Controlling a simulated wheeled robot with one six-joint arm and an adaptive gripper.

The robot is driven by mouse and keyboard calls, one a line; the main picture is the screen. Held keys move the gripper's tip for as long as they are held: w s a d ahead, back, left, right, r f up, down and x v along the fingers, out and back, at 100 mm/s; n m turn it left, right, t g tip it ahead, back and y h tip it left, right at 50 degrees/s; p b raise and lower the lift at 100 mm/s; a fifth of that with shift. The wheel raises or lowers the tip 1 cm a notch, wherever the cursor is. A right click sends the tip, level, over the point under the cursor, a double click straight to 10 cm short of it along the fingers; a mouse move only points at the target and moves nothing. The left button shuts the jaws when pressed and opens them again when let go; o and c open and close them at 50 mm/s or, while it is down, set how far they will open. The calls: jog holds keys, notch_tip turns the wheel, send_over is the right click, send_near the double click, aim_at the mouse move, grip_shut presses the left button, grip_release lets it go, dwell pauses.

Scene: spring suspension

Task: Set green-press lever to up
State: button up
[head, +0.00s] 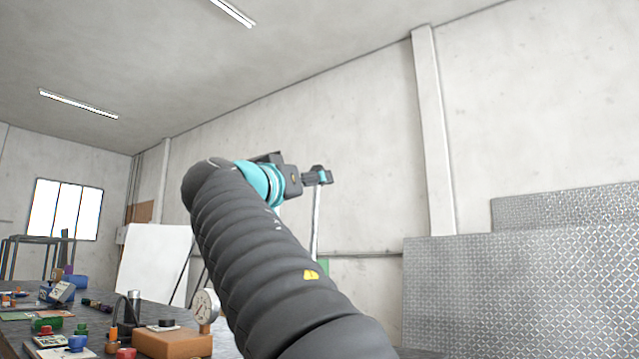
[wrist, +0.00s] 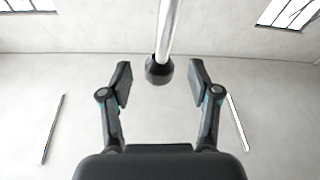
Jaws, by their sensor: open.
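The lever is a silver rod (wrist: 168,28) ending in a black ball knob (wrist: 159,70) in the wrist view. The knob sits in the gap between the two fingertips of my open gripper (wrist: 161,84), with clear space on both sides. In the head view my gripper (head: 320,177) is at the end of the raised arm, seen side-on and small. A pale upright bar (head: 316,222) runs down just below it, beside a patch of green (head: 322,267) that may be the press. My arm hides most of the press.
A dark workbench at lower left holds a dial gauge (head: 205,308), an orange-brown block (head: 173,342) and several small coloured parts. A white board (head: 152,262) leans behind it. Patterned metal sheets (head: 520,290) stand at right. The space around my gripper is open.

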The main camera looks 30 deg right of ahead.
jog(key=v, duration=0.6)
jog(key=shift+a, duration=0.3)
jog(key=shift+s+f, duration=0.1)
